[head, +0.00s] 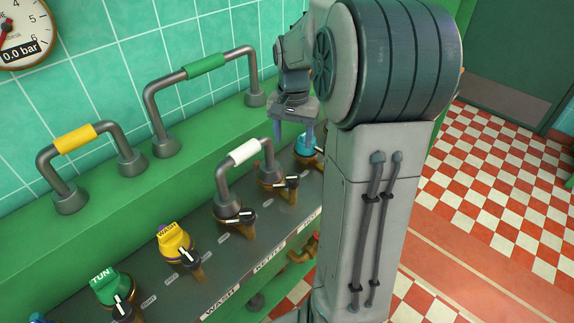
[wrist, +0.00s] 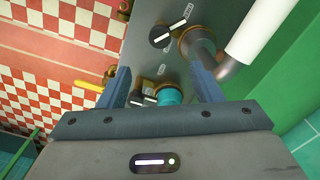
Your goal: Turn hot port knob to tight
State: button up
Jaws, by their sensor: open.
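The label at the front edge that seems to read HOT (head: 310,219) lies in line with the port at the right end of the white-banded pipe. Its black knob (head: 290,183) has a white pointer line; it also shows in the wrist view (wrist: 162,37), beyond my fingertips. My gripper (head: 290,138) is open and empty, pointing down over the far end of the panel. In the wrist view, a cyan-capped port (wrist: 168,95) and its black knob (wrist: 140,100) show between the fingers, partly hidden by the gripper body. Contact cannot be told.
A pipe with a white band (head: 245,152) rises close to my gripper. A green-banded pipe (head: 205,65) and a yellow-banded pipe (head: 75,138) stand on the green ledge (head: 110,180). Yellow (head: 174,240) and green (head: 108,288) capped ports line the panel. The checkered floor (head: 490,190) is clear.

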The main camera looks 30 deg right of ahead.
aim_at(293, 177)
notch_tip(293, 177, down, 14)
jog(key=shift+w+d+r+p, duration=0.1)
jog(key=shift+w+d+p, duration=0.05)
jog(key=shift+p, duration=0.2)
jog(key=c, duration=1)
